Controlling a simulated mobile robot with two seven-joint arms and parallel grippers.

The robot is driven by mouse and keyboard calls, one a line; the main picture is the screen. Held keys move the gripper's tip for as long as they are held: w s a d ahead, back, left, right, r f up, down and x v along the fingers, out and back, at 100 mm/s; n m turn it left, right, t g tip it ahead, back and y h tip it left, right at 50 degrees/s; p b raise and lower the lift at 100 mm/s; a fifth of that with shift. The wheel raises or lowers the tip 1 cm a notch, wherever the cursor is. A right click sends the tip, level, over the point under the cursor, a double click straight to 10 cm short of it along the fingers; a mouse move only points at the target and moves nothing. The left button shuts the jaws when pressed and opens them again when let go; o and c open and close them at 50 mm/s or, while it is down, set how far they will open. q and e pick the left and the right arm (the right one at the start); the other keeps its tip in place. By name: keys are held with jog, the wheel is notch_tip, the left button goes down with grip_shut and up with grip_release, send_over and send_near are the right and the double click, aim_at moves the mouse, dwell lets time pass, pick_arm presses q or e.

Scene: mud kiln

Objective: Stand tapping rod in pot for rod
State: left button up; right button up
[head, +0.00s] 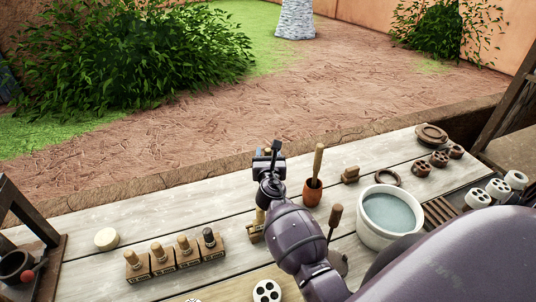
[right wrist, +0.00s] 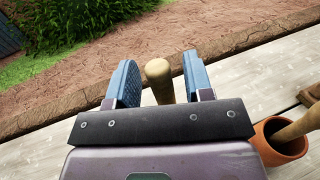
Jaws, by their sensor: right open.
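A terracotta pot (head: 312,195) stands on the plank table in the head view, and it shows in the right wrist view (right wrist: 272,150). A pale wooden rod (head: 318,162) stands in this pot with its top leaning slightly right. My right gripper (head: 268,160) is left of the pot, its fingers apart. In the right wrist view a round-ended wooden handle (right wrist: 158,72) shows between the blue fingers, with gaps on both sides. My arm hides much of what is below it in the head view. My left gripper is out of view.
A white basin of water (head: 362,239) stands right of my forearm, near a wooden-handled tool (head: 335,213). A small wooden block (head: 350,174) lies behind. Several labelled blocks with wooden handles (head: 160,263) stand at left, near a pale disc (head: 107,239). The planks between disc and gripper are mostly clear.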

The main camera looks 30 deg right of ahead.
jog(key=v, duration=1.2)
dwell(0.4)
